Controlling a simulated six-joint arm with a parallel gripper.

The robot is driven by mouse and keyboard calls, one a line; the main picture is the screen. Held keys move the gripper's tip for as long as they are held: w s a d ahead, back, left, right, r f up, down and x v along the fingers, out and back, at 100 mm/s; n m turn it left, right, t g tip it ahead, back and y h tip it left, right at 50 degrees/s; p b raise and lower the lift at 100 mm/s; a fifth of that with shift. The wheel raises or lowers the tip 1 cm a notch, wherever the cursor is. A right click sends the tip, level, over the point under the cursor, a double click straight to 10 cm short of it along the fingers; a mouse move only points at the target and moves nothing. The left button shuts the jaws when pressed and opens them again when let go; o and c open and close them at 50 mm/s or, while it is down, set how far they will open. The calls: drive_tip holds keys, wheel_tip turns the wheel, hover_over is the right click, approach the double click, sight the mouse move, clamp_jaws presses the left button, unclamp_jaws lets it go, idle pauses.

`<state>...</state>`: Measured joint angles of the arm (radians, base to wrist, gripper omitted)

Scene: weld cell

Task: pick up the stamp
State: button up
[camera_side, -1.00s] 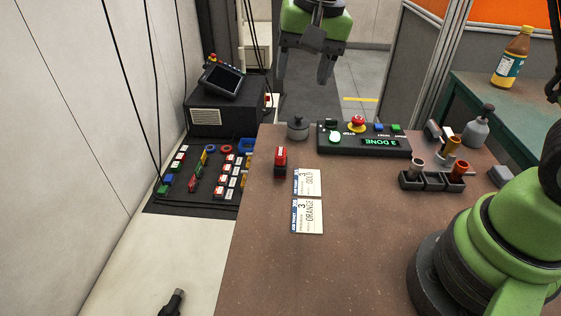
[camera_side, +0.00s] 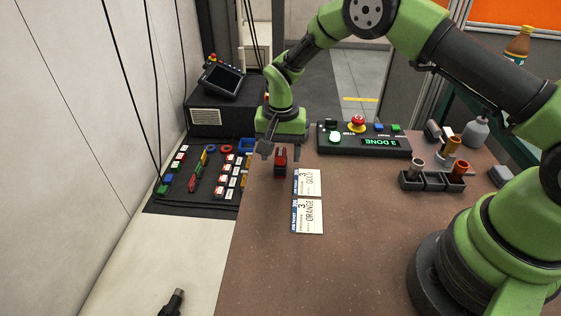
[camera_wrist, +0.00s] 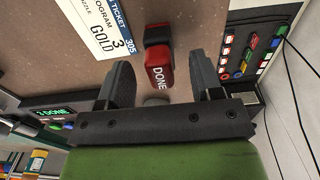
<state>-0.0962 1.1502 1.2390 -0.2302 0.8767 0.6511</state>
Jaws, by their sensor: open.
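The stamp is a small red and black block (camera_side: 280,167) standing on the brown table, just left of the upper ticket. In the wrist view the red stamp (camera_wrist: 159,72) shows the word DONE and lies ahead of and between the two fingers. My gripper (camera_side: 277,152) is open and empty, low over the table at the stamp. In the side view a finger partly covers the stamp's top. Whether the fingers touch it I cannot tell.
A control box (camera_side: 365,140) reading 3 DONE stands behind. A black holder with cups (camera_side: 432,181) is at the right. The front table is clear.

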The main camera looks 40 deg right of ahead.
sight(280, 162)
wheel_tip(280, 162, down, 4)
drive_tip(key=shift+r, duration=0.2)
drive_tip(key=shift+c, duration=0.2)
drive_tip(key=c, duration=1)
drive_tip(key=shift+r, duration=0.15)
wheel_tip(280, 162, up, 10)
drive_tip(key=shift+f, duration=0.1)
